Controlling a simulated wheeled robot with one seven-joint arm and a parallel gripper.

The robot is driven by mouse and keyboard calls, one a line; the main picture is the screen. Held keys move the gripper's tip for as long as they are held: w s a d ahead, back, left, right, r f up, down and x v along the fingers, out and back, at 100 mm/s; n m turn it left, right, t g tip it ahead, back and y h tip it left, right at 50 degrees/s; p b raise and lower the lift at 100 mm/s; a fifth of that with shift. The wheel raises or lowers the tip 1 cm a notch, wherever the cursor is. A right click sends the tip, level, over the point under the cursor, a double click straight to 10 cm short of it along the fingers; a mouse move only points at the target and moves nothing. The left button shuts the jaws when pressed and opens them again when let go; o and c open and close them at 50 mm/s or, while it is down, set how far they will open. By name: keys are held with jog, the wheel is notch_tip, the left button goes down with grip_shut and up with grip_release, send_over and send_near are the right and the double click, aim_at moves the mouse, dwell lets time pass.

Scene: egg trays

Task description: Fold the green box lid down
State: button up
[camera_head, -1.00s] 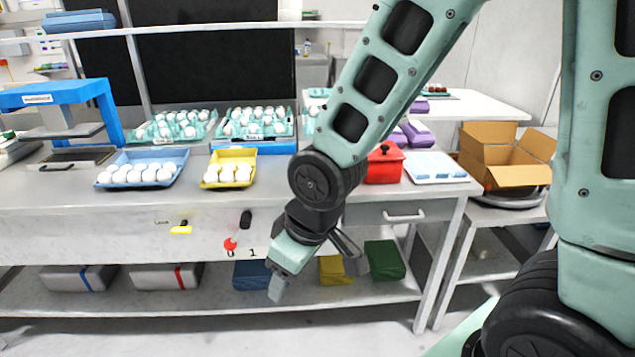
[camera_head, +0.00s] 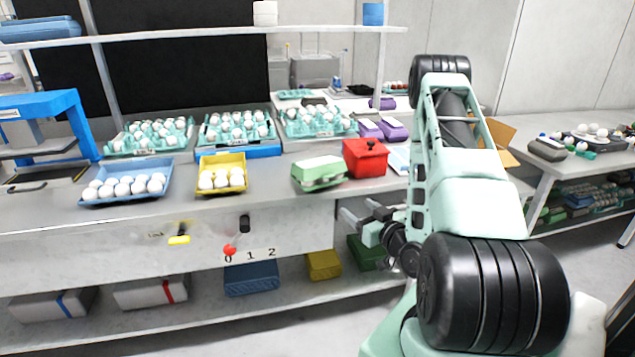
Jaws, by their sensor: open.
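A light green box (camera_head: 319,172) sits on the workbench, left of a red box. Its green lid lies over the top, with a pale band along the front side. I cannot tell whether the lid is fully closed. My gripper (camera_head: 357,211) is in front of the bench edge, below and to the right of the green box. Its two fingers are apart and point left, with nothing between them. It does not touch the box.
The red box (camera_head: 365,158) with a black knob stands close to the green box. A yellow egg tray (camera_head: 221,160) and a blue egg tray (camera_head: 126,167) hold white eggs to the left. A darker green box (camera_head: 365,252) lies on the lower shelf (camera_head: 210,312).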

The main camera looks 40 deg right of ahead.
jog(key=s+h, duration=0.1)
jog(key=b, duration=1.5)
send_near(319, 167)
jog(key=s+f, duration=0.4)
jog(key=shift+m, duration=0.4)
jog(key=x, duration=0.3)
jog(key=r+p+x, duration=0.1)
jog(key=x, duration=0.2)
jog(key=p+x, duration=0.1)
jog(key=x, duration=0.2)
jog(key=shift+d+r, duration=0.15)
jog(key=shift+d, duration=0.2)
